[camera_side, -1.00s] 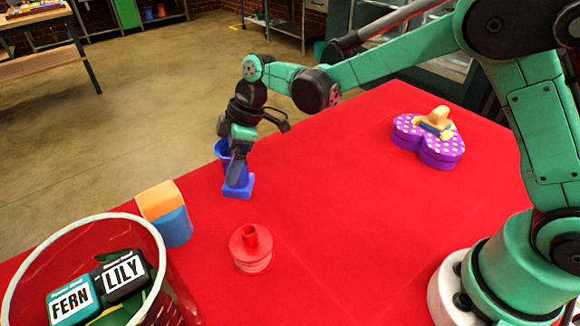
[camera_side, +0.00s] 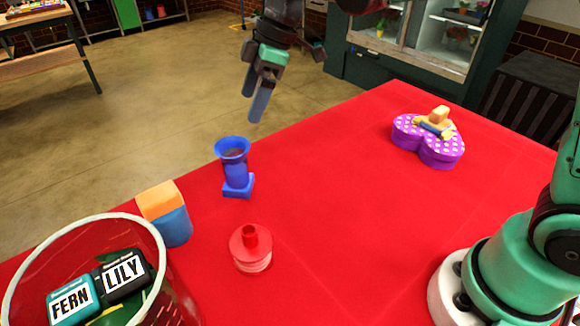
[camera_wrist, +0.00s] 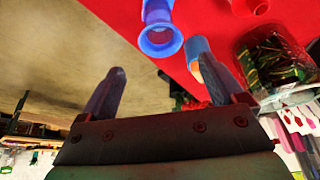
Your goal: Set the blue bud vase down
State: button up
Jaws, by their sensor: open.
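The blue bud vase (camera_side: 236,172) stands upright on the red table (camera_side: 330,210) near its left edge in the side view, with its flared mouth up. My gripper (camera_side: 256,108) is open and empty, above and a little to the right of the vase in the picture, clear of it. In the wrist view the vase (camera_wrist: 160,38) shows above the space between my gripper's (camera_wrist: 160,85) spread fingers, its round mouth facing the camera.
An orange-and-blue block (camera_side: 166,214) and a red spool (camera_side: 250,248) stand near the vase. A clear round container (camera_side: 150,228) holding FERN and LILY labels is at the lower left. A purple heart-shaped box (camera_side: 428,153) is at the right. The table's middle is clear.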

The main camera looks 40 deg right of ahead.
jog(key=s+d+f+m+t+h, duration=0.3)
jog(key=s+d+m, duration=0.6)
jog(key=s+m, duration=0.4)
jog(key=shift+s+d+f+t+h, duration=0.2)
jog(key=shift+t+h, duration=0.3)
jog(key=shift+t, duration=0.6)
